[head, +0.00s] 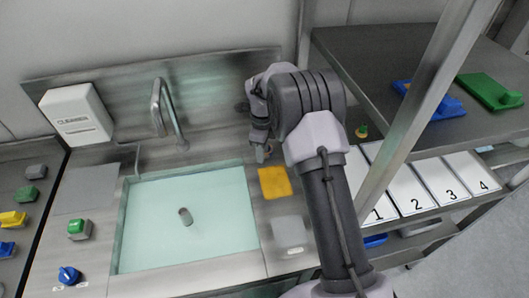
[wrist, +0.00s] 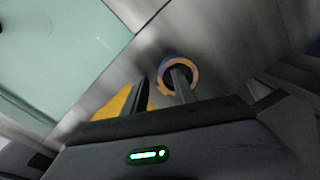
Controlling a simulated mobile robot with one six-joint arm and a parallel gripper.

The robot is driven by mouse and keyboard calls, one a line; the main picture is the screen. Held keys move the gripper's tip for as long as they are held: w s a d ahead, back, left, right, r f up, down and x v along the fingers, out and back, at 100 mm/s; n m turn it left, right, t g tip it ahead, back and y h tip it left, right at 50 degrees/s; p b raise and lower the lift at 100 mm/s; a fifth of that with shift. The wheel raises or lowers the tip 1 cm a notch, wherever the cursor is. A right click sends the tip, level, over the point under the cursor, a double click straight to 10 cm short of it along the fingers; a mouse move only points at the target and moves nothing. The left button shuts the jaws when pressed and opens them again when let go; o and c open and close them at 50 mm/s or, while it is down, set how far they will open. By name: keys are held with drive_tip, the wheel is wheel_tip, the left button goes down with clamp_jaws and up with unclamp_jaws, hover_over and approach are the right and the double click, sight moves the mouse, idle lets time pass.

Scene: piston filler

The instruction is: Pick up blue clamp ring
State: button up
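A ring (wrist: 165,66), bluish at the left and orange-tinted at the right, lies on the steel counter in the wrist view. I take it for the blue clamp ring; I cannot pick it out in the head view, where my arm covers part of the counter. My gripper (head: 262,152) points down over the counter right of the sink. In the wrist view my gripper (wrist: 161,88) has its two fingers apart with nothing held between them. The right finger's tip overlaps the ring's opening; I cannot tell whether it is inside or above it.
A yellow cloth (head: 274,182) lies close beside my gripper. The sink (head: 150,220) with pale water is to the left, under a faucet (head: 165,112). A steel shelf (head: 375,55) with blue and green items and slanted posts stands at the right, above numbered white panels (head: 408,188).

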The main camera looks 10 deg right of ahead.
clamp_jaws()
drive_tip(key=shift+r, duration=0.15)
